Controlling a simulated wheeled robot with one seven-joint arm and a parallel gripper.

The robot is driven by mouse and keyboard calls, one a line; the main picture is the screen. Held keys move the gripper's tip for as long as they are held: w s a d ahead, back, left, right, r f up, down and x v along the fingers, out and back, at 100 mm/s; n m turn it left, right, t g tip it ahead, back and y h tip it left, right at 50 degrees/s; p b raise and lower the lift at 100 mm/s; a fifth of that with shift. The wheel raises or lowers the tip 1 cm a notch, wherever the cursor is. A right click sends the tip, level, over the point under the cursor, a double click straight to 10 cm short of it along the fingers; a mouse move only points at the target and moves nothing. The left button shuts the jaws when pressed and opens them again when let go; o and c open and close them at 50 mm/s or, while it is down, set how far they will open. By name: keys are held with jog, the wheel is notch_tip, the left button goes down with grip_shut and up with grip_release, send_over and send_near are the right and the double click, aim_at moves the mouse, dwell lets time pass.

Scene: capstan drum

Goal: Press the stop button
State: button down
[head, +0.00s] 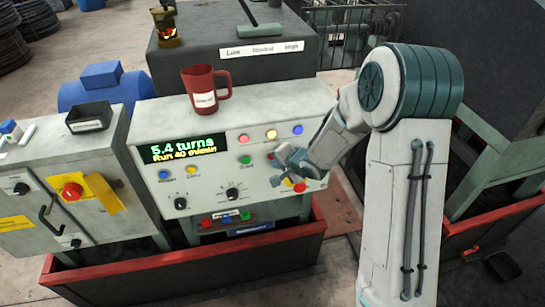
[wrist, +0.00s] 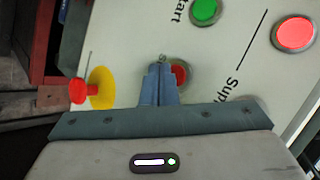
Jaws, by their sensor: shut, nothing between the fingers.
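The control panel (head: 215,185) is a light grey sloped box with a lit display (head: 178,149) reading "5.4 turns" and "Run 40 m/min". A green button (head: 245,160) sits on it; in the wrist view the green button (wrist: 204,12) is labelled "Start". A small red button (wrist: 178,75) beside it is partly covered by my fingers, and its label is hidden. My gripper (wrist: 160,68) is shut and empty, its tips right by that red button. In the head view my gripper (head: 276,164) is at the panel's right part. I cannot tell whether the tips touch the button.
A red mushroom knob on a yellow base (wrist: 82,91) is close to my fingers. A larger red lamp or button (wrist: 295,33) lies beyond the green one. A red mug (head: 205,90) stands on the panel's top edge. A grey cabinet (head: 60,185) with another red knob stands left.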

jog(key=shift+w, duration=0.1)
jog(key=shift+w+a+p, duration=0.15)
jog(key=shift+w+p, duration=0.1)
jog(key=shift+p, duration=0.1)
jog(key=shift+w+a+p, duration=0.1)
jog(key=shift+w+p, duration=0.2)
jog(key=shift+w, duration=0.1)
dwell(0.5)
jog(key=shift+s, duration=0.1)
jog(key=shift+s+d, duration=0.25)
jog(key=shift+s, duration=0.45)
jog(key=shift+s+d, duration=0.25)
jog(key=shift+s, duration=0.55)
jog(key=shift+s+d, duration=0.2)
jog(key=shift+s, duration=0.6)
jog(key=shift+s+d, duration=0.25)
jog(key=shift+s, duration=0.55)
